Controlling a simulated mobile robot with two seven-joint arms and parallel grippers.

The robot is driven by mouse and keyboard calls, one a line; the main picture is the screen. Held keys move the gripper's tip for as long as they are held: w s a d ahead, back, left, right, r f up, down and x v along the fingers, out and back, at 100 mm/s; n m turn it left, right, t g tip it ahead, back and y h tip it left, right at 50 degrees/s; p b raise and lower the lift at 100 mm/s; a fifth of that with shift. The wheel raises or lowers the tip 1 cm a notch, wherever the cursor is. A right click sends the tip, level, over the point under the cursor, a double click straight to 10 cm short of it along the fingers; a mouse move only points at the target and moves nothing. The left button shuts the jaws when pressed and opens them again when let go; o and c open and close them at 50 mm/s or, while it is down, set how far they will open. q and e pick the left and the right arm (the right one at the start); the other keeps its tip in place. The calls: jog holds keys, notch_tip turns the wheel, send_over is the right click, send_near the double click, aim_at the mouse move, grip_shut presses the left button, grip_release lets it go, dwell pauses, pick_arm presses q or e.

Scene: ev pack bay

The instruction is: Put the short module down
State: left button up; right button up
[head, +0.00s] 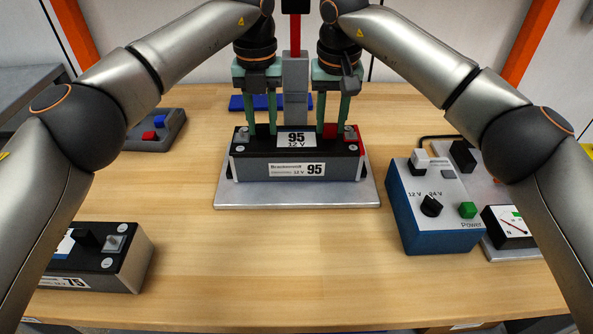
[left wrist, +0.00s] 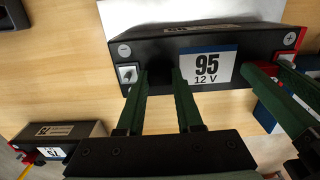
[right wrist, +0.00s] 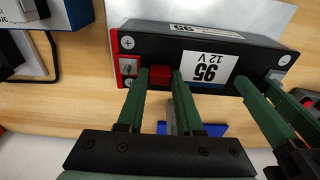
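The black module marked 95 (head: 250,170) is over the metal plate (head: 290,199) in the middle of the bench, level and lengthwise across the head view. I cannot see a clear gap between them. My left gripper (head: 262,132) has its fingers on both sides of the module's black grip block (left wrist: 160,78). My right gripper (head: 331,134) has its fingers close against both sides of the red grip block (right wrist: 160,77). Both grippers point down from above. Another module, marked 75 (head: 125,262), lies at the front left, partly hidden by my left arm.
A blue power box (head: 436,236) with a knob and green button stands right of the plate, beside a meter (head: 508,228). A grey tray (head: 170,135) with red and blue pieces is at the back left. A grey post (head: 295,75) stands behind the module. The bench front is clear.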

pick_arm(q)
jog(key=shift+o, duration=0.7)
pick_arm(e)
jog(key=shift+o, duration=0.7)
pick_arm(q)
jog(key=o, duration=0.3)
pick_arm(e)
jog(key=o, duration=0.3)
pick_arm(q)
jog(key=shift+r, duration=0.1)
notch_tip(320, 180, up, 7)
jog(key=shift+r, duration=0.15)
pick_arm(e)
jog(key=shift+r, duration=0.1)
jog(key=r, duration=0.4)
jog(key=s+r, duration=0.1)
jog(key=r, duration=0.7)
jog(key=shift+s, duration=0.3)
jog(key=shift+f, duration=0.1)
